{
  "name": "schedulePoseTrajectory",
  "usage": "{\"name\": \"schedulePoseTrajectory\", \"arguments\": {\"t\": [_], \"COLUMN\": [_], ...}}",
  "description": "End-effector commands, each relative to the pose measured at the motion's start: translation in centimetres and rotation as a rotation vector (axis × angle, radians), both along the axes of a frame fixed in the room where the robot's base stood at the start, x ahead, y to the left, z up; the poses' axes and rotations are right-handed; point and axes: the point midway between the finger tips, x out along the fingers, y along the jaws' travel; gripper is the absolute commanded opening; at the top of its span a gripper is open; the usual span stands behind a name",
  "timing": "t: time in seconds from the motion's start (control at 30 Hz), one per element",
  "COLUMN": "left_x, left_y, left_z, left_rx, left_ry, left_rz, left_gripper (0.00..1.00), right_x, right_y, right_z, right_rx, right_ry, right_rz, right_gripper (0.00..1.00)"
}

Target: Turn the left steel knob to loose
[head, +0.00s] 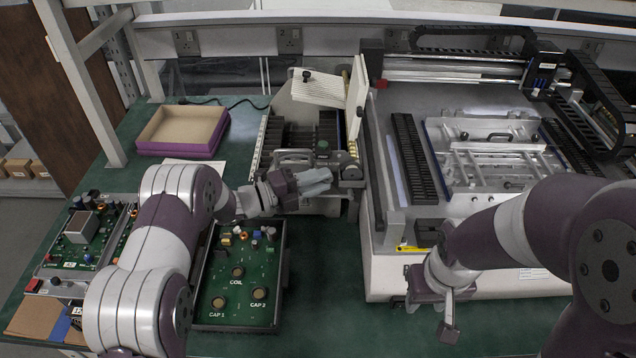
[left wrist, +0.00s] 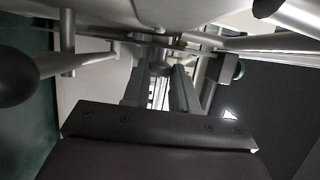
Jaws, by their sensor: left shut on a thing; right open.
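My left gripper (head: 328,179) reaches from the left to the front of the grey machine (head: 290,158) at mid-table. In the left wrist view its two grey fingers (left wrist: 160,92) are shut around a small steel part, the steel knob (left wrist: 160,68), under the machine's metal bars. In the head view the fingers cover that knob. Another steel knob (head: 352,172) shows at the machine's front right corner, just right of the fingertips. Whether the held knob is turned cannot be told. My right gripper (head: 447,325) hangs open and empty in front of the large white machine.
A green circuit board (head: 240,285) in a black tray lies below my left forearm. A purple-edged box (head: 182,130) stands at back left. The white gantry machine (head: 470,270) fills the right side. Green tabletop (head: 330,300) is clear between tray and gantry machine.

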Motion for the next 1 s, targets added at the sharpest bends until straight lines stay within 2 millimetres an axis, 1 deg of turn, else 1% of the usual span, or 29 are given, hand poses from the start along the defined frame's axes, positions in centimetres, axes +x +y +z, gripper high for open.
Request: {"name": "schedulePoseTrajectory", "arguments": {"t": [0.2,0.23,0.5,0.57,0.67,0.9,1.0], "left_x": [0.0,0.0,0.0,-0.1,-0.7,-3.2,-4.0], "left_y": [0.0,0.0,0.0,0.4,1.9,8.0,9.9], "left_z": [-0.1,-0.1,-0.1,-0.1,-0.2,-0.4,-0.4], "left_rx": [0.001,0.001,0.002,0.002,0.001,0.001,0.001], "left_ry": [0.003,0.003,0.001,0.001,0.0,0.0,0.0], "left_rz": [0.0,0.0,0.0,0.001,0.003,0.006,0.004], "left_gripper": [0.0,0.36,0.36,0.36,0.36,0.36,0.36], "right_x": [0.0,0.0,0.0,0.0,0.0,0.0,0.0], "right_y": [0.0,0.0,0.0,0.0,0.0,0.0,0.0], "right_z": [0.0,0.0,0.0,-0.1,-0.5,-1.6,-1.9], "right_rx": [0.0,0.0,0.0,0.0,0.0,0.0,0.0], "right_ry": [0.0,0.0,0.0,0.0,0.0,0.0,0.0], "right_rz": [0.0,0.0,0.0,0.0,0.0,0.0,0.0], "right_gripper": [0.43,0.43,0.43,0.43,0.43,0.43,0.43]}}
